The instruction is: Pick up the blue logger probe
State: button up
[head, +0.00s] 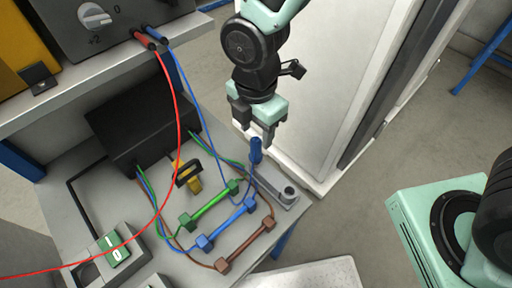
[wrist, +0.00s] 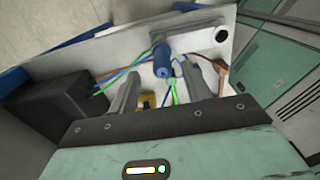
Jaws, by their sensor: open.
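The blue logger probe (head: 256,150) stands upright at the far end of a grey bar on the bench, with a blue cable near it. My gripper (head: 254,132) is open, points down and is just above the probe in the head view. In the wrist view the probe (wrist: 162,65) shows in the gap between my open fingertips (wrist: 164,78), slightly beyond them. Nothing is held. Whether a finger touches the probe cannot be told.
The grey bar (head: 273,184) has a round knob. Green, blue and brown bars (head: 212,203) lie left of it, near a yellow-black clamp (head: 190,178). A black box (head: 140,122) stands behind. A red cable (head: 178,130) crosses the bench. A white cabinet (head: 325,80) stands close right of my gripper.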

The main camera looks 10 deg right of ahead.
aim_at(256, 153)
jog(key=shift+s+f+p, duration=0.15)
jog(key=shift+f+p, duration=0.15)
jog(key=shift+f, duration=1.8)
jog(key=shift+s+f+p, duration=0.1)
jog(key=shift+f+p, duration=0.15)
jog(key=shift+f, duration=1.8)
grip_shut()
